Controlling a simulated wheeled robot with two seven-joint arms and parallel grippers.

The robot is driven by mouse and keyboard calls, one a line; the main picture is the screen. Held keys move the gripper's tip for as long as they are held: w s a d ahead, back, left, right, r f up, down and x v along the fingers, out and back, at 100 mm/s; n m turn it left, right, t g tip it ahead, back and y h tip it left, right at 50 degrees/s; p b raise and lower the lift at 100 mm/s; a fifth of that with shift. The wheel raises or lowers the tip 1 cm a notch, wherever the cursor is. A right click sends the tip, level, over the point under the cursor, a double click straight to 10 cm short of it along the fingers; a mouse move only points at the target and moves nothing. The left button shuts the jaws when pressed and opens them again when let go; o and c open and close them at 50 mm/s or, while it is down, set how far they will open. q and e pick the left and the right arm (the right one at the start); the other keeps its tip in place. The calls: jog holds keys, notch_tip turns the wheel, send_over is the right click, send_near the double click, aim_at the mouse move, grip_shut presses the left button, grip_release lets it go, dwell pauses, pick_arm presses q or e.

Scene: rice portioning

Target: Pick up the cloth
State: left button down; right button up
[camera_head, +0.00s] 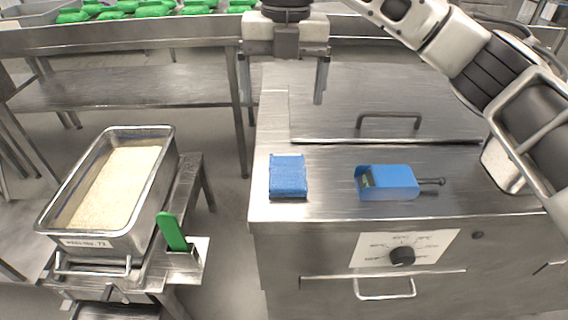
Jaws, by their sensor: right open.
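The blue folded cloth (288,175) lies on the left part of the steel counter top, near its front edge. My right gripper (284,88) is open and empty, pointing down above and behind the cloth, apart from it. Its two fingers show on either side, with the counter's left edge between them. My left gripper is not in view.
A steel lid with a handle (390,116) is behind. A rice pan (165,160) stands at left, beside a green handle (172,232). Green items (150,11) lie on the back table.

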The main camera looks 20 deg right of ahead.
jog(key=d, duration=0.1)
send_over(288, 167)
jog(key=shift+h, duration=0.3)
jog(key=f, duration=0.6)
jog(key=w+f, duration=0.1)
jog(key=f, duration=0.2)
jog(key=shift+d+f, duration=0.1)
jog(key=shift+f, duration=0.15)
jog(key=f, duration=0.3)
jog(key=s+f+p, duration=0.1)
jog(key=f, duration=0.1)
jog(key=shift+f, duration=0.3)
jog(key=c, duration=1.1)
